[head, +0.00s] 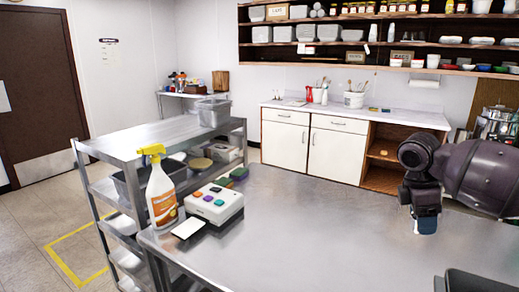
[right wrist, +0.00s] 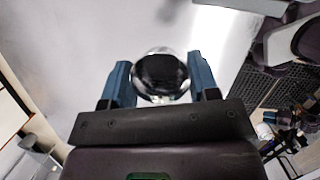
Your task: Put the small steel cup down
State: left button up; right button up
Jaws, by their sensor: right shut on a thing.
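My right gripper (head: 425,226) is over the right part of the steel table (head: 310,225), pointing down. In the right wrist view, the small steel cup (right wrist: 160,99) sits between the two blue fingers of the right gripper (right wrist: 162,88), which is shut on it. The cup's round rim and dark inside face the camera. In the head view the cup is mostly hidden by the fingers. I cannot tell whether its base touches the table.
A spray bottle (head: 161,193), a white box with coloured buttons (head: 214,204) and a white card (head: 188,228) stand or lie at the table's left end. Green and brown sponges (head: 239,173) lie behind the box. The table's middle is clear. A steel cart (head: 150,137) stands at left.

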jog(key=m, duration=0.1)
jog(key=a+m, duration=0.1)
jog(key=shift+s+f+m+g, duration=0.15)
jog(key=shift+s+m+g, duration=0.15)
jog(key=shift+g, duration=0.1)
jog(key=s+a+f+m+y, duration=0.1)
jog(key=s+a+f+m, duration=0.4)
jog(key=a+m, duration=0.1)
jog(key=s+a+f+m+g+y, duration=0.1)
jog(key=s+a+f+m+y, duration=0.1)
jog(key=s+a+f+m, duration=0.4)
jog(key=a, duration=0.3)
jog(key=shift+s+a, duration=0.25)
jog(key=shift+a, duration=0.05)
jog(key=shift+g, duration=0.3)
jog(key=shift+w, duration=0.1)
